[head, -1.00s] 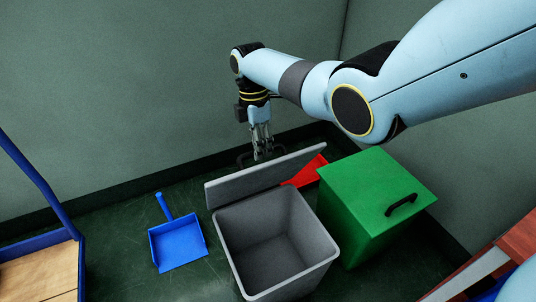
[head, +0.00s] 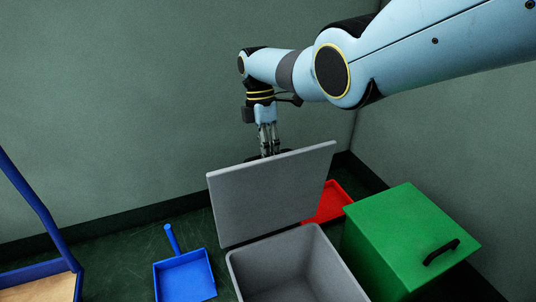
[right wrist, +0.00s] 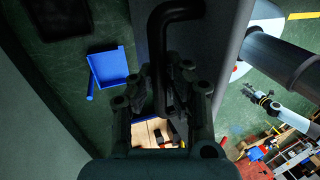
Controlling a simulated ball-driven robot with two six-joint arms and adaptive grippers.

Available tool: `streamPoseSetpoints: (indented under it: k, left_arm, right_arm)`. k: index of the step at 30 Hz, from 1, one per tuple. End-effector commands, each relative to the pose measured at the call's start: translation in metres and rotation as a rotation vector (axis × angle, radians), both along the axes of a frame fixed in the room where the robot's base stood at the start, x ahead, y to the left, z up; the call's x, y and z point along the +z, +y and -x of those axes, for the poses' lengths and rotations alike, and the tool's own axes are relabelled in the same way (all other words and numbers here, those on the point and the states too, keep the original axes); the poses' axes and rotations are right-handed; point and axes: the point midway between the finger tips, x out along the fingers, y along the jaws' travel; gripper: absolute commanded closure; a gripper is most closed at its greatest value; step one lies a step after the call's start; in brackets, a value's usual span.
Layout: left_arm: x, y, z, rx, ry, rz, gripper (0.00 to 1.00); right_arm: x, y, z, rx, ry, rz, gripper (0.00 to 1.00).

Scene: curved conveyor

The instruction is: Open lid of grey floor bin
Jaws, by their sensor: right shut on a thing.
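The grey floor bin (head: 290,262) stands on the green floor at the bottom middle of the head view, and its inside shows. Its grey lid (head: 270,195) is raised steeply at the bin's far edge. My right gripper (head: 269,152) is behind the lid's top edge, so its fingertips are partly hidden in the head view. In the right wrist view my right gripper (right wrist: 170,95) is shut on the black lid handle (right wrist: 160,50).
A green bin (head: 400,235) with a closed lid and black handle stands right of the grey bin. A red dustpan (head: 332,203) lies behind, and a blue dustpan (head: 185,275) lies left. A blue-framed cart (head: 40,275) is at far left. Walls are close behind.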

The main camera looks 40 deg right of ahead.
Motion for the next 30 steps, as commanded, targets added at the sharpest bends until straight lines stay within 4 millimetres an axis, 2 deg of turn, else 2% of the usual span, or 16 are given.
streamPoseSetpoints:
  k: [8, 9, 15, 24, 26, 30]
  left_arm:
    - [0.000, 0.001, 0.002, 0.000, 0.003, -0.001, 0.60]
    - [0.000, 0.001, 0.002, -0.001, 0.003, -0.001, 0.60]
    - [0.000, 0.001, 0.002, -0.001, 0.003, -0.002, 0.60]
    - [0.000, 0.004, 0.002, -0.001, 0.002, -0.005, 0.60]
    - [0.000, 0.004, 0.001, -0.001, 0.001, -0.004, 0.60]
    - [0.000, 0.003, 0.001, -0.001, 0.001, -0.003, 0.60]
  right_arm:
    - [-0.004, 0.001, 0.003, -0.001, 0.006, -0.001, 1.00]
    - [-0.004, 0.001, 0.003, -0.001, 0.007, -0.001, 0.85]
    - [-0.002, 0.000, 0.002, 0.000, 0.004, -0.001, 0.62]
    - [0.003, 0.000, -0.001, 0.000, 0.000, 0.000, 0.62]
    - [0.008, -0.001, -0.003, 0.000, 0.000, 0.000, 0.62]
    - [0.033, -0.003, -0.011, 0.000, -0.003, 0.001, 0.62]
